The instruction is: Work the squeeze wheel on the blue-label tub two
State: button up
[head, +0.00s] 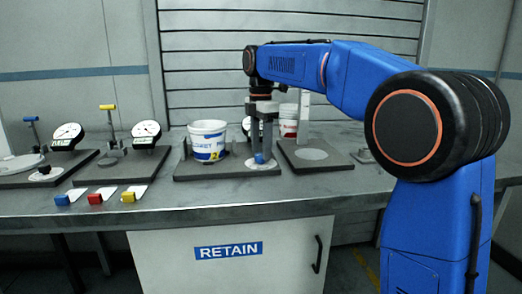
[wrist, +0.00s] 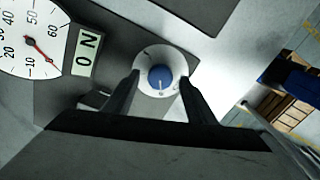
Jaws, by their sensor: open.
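The white tub with a blue label and a yellow 2 (head: 208,141) stands on a dark base plate (head: 188,171), left of my gripper (head: 263,152). A blue knob on a white round disc, which looks like the squeeze wheel (head: 260,159), sits on the same plate. My gripper points down over it. In the wrist view my gripper (wrist: 160,80) is open, with one finger on each side of the blue knob (wrist: 161,77). I cannot tell whether the fingers touch it. A dial with a red needle (wrist: 33,38) shows at the upper left there.
A red-label tub (head: 289,128) stands behind my gripper. A plate with a grey disc (head: 311,154) is to its right. Stations with gauges (head: 68,134) stand at left.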

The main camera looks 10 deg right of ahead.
jog(key=shift+f, duration=0.5)
jog(key=c, duration=1)
jog(key=shift+c, duration=0.2)
